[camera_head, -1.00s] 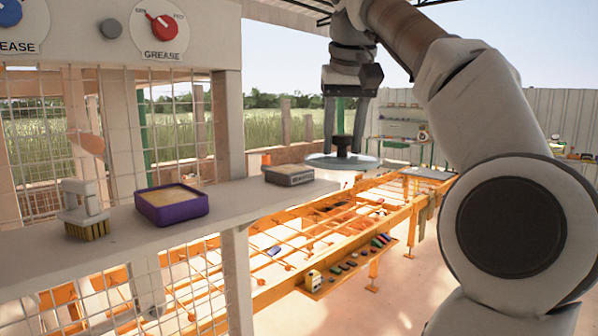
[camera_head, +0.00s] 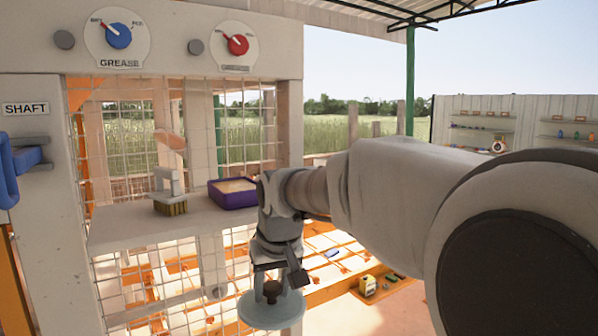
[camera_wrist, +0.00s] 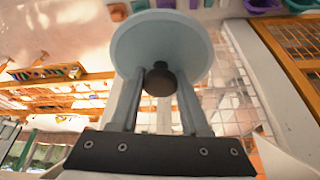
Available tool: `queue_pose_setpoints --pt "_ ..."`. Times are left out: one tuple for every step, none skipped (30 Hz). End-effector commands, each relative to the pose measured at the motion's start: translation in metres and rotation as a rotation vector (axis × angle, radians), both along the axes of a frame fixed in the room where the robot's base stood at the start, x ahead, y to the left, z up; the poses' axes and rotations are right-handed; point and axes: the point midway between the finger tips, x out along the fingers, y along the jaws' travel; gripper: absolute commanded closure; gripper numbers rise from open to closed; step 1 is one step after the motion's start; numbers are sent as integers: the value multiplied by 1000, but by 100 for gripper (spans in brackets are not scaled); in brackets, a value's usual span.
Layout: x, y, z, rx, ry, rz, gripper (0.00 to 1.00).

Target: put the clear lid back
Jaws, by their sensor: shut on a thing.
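The clear lid (camera_head: 252,311) is a round, pale see-through disc with a dark knob. My gripper (camera_head: 270,288) is shut on the knob, and the lid hangs level below it, in front of and lower than the shelf. In the wrist view the lid (camera_wrist: 162,42) fills the top middle, with its knob between the two fingers of my gripper (camera_wrist: 158,82). A purple tub (camera_head: 235,196) with tan contents stands on the shelf just behind my arm. No lid shows on it. The grey block is not visible now.
A brush with a pale handle (camera_head: 168,190) stands on the shelf (camera_head: 125,226), left of the tub. Wire mesh and posts stand around the shelf. Above are a blue grease dial (camera_head: 118,36) and a red one (camera_head: 237,45). A blue handle (camera_head: 20,165) sticks out at far left.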

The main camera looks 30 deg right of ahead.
Motion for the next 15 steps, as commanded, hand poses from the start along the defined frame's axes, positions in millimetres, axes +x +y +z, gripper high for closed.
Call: queue_pose_setpoints --pt "1 11 -23 -1 8 19 100" --pt "2 18 -34 -2 8 30 100" --pt "3 27 -48 -1 9 45 100" --pt "3 32 -58 -2 8 55 100" --pt "4 38 -68 -2 8 66 100" --pt "4 46 -81 -2 7 79 100" --pt "4 52 -91 -2 7 89 100" --pt "5 58 -101 -3 8 100 100" --pt "5 66 -114 -3 7 115 100" --pt "6 73 -122 -4 7 129 100" --pt "7 77 -125 -3 3 138 100" --pt "8 81 -126 -2 -1 147 100" --pt "9 83 -126 -2 -2 153 100" --pt "9 85 -126 -1 -3 157 100" --pt "9 87 -124 0 -4 162 100"
